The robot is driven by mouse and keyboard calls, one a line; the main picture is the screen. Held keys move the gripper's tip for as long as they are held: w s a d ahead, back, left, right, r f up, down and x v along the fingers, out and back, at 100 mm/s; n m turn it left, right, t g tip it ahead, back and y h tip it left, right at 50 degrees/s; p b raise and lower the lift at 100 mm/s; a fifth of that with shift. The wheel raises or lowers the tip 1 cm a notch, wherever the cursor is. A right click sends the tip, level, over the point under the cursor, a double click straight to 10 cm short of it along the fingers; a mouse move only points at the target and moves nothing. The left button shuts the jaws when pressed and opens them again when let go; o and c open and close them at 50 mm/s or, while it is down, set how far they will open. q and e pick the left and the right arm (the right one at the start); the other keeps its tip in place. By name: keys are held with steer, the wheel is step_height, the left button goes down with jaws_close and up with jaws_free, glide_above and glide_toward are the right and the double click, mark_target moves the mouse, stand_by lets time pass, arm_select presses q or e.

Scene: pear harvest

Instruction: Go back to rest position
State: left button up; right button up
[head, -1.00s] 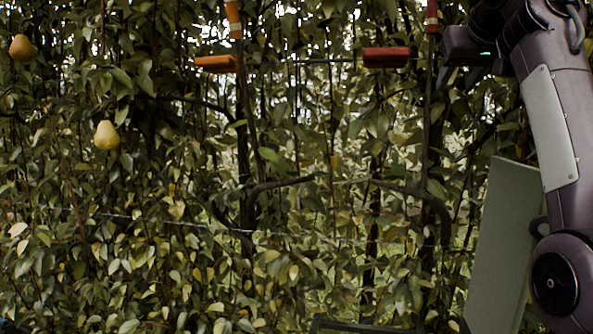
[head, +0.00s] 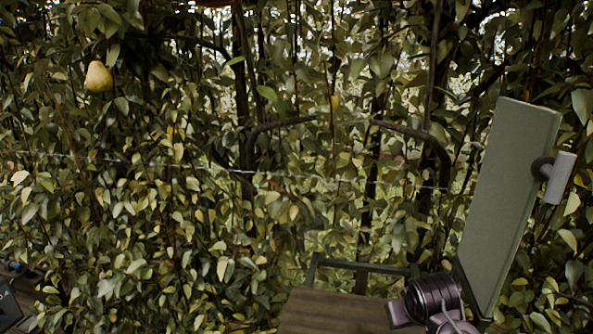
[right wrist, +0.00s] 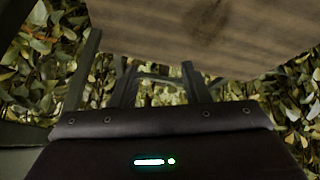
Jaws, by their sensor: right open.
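My right gripper (right wrist: 158,76) shows in the right wrist view, its two dark fingers apart with nothing between them. A wooden board (right wrist: 215,35) lies beyond and above the fingers in that view, with leaves behind it. In the head view, purple links of my right arm show at the bottom right, over the edge of the wooden board (head: 330,312); the gripper itself cannot be made out there. My left gripper is not in view.
A yellow pear (head: 98,77) hangs at the upper left of the leafy hedge (head: 200,190). A tall grey-green panel (head: 508,200) stands at the right, close to my right arm. A dark metal frame (head: 365,267) runs behind the board.

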steer(key=s+a+f+g, duration=0.1)
steer(key=s+f, duration=0.2)
steer(key=s, duration=0.6)
steer(key=s+a+f+g+y, duration=0.1)
steer(key=s+a+f, duration=0.15)
steer(key=s, duration=0.65)
steer(key=s+a+f+g, duration=0.1)
steer(key=s+f, duration=0.3)
steer(key=s, duration=0.4)
step_height(320, 180, down, 36)
steer(key=s+n+g+b, duration=0.1)
steer(key=s+b, duration=0.1)
steer(key=b, duration=0.6)
steer(key=s+d+f+b, duration=0.2)
steer(key=s+f+b, duration=0.1)
steer(key=s+f, duration=0.7)
steer(key=s+d+f+g+b, duration=0.1)
steer(key=s+f+b, duration=0.2)
steer(key=s+f, duration=0.7)
step_height(320, 180, down, 7)
steer(key=shift+s+d+r, duration=0.2)
steer(key=shift+s+d, duration=0.05)
steer(key=shift+d, duration=0.1)
